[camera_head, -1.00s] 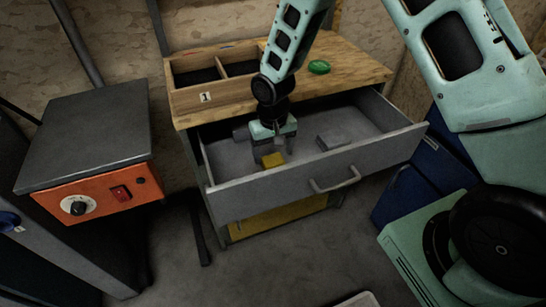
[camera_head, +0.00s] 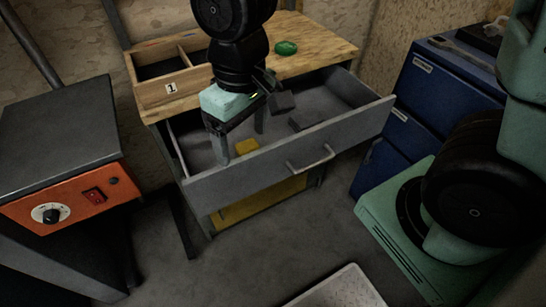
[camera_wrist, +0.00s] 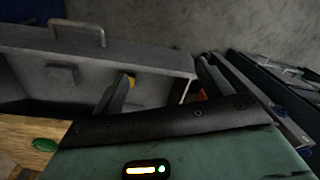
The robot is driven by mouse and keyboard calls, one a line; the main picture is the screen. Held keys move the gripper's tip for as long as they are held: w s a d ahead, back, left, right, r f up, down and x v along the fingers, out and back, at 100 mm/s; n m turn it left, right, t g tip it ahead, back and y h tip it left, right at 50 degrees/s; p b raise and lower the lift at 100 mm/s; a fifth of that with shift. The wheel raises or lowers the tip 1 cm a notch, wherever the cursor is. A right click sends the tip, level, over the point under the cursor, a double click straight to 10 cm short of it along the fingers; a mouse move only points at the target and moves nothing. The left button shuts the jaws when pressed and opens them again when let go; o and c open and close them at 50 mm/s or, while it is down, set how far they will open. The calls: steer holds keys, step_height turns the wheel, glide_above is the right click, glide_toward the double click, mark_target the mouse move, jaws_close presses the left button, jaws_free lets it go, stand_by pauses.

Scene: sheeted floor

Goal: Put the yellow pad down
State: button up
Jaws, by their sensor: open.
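The yellow pad (camera_head: 247,146) lies in the open grey drawer (camera_head: 345,131), near its front wall. A small part of it (camera_wrist: 131,82) shows in the wrist view beside a finger. My gripper (camera_head: 240,150) is open, with its fingers reaching down at the drawer. One finger stands left of the pad and the other shows just right of it in the head view. The pad appears free of the fingers, though part of it may be hidden.
A grey block (camera_head: 305,120) lies in the drawer to the right. The wooden top holds a divided tray (camera_head: 158,92) marked 1 and a green round object (camera_head: 286,48). An orange-fronted machine (camera_head: 75,200) stands left, a blue cabinet (camera_head: 420,110) right.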

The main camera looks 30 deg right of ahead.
steer(key=s+r+n, duration=0.2)
steer(key=s, duration=0.7)
steer(key=shift+s+d+n, duration=0.3)
steer(key=shift+s+d, duration=0.1)
steer(key=shift+r, duration=0.1)
step_height(320, 180, up, 6)
steer(key=p, duration=0.6)
